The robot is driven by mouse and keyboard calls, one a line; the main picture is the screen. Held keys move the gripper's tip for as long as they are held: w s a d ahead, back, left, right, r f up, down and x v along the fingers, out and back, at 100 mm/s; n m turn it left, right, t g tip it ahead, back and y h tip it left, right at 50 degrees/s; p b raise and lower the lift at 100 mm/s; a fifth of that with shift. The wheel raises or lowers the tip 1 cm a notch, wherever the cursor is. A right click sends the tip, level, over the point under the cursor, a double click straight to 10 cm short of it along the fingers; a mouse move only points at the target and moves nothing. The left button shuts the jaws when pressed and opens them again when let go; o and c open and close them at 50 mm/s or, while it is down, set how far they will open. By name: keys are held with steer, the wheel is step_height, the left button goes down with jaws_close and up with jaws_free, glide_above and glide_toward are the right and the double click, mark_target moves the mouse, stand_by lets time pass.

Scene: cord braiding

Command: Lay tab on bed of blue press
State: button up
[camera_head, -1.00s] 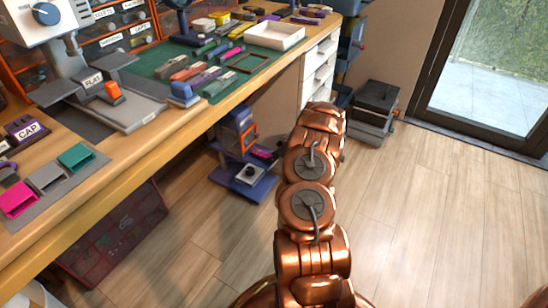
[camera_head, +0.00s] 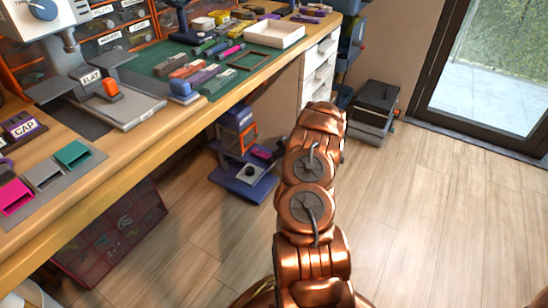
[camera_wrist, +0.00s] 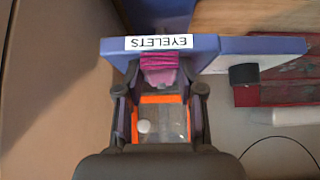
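The blue press stands low under the bench in the head view, with an orange frame and a flat blue base (camera_head: 240,188). In the wrist view a blue plate (camera_wrist: 220,45) of it carries an upside-down EYELETS label. My gripper (camera_wrist: 161,82) reaches in at this plate; its dark fingers stand on both sides of a mauve tab (camera_wrist: 160,77) and seem closed on it. Magenta cord (camera_wrist: 160,61) joins the tab at the plate's edge. Whether the tab touches the bed is unclear. An orange frame with a white knob shows between the fingers. The head view hides my gripper.
The wooden bench top (camera_head: 150,128) overhangs the press from the left. A grey press labelled FLAT (camera_head: 130,108) and a white tray (camera_head: 273,34) stand on it. A dark box (camera_head: 374,105) sits by the wall. Floor at right is clear.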

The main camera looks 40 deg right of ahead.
steer(key=o, duration=0.5)
steer(key=shift+c, duration=0.2)
steer(key=v, duration=1.2)
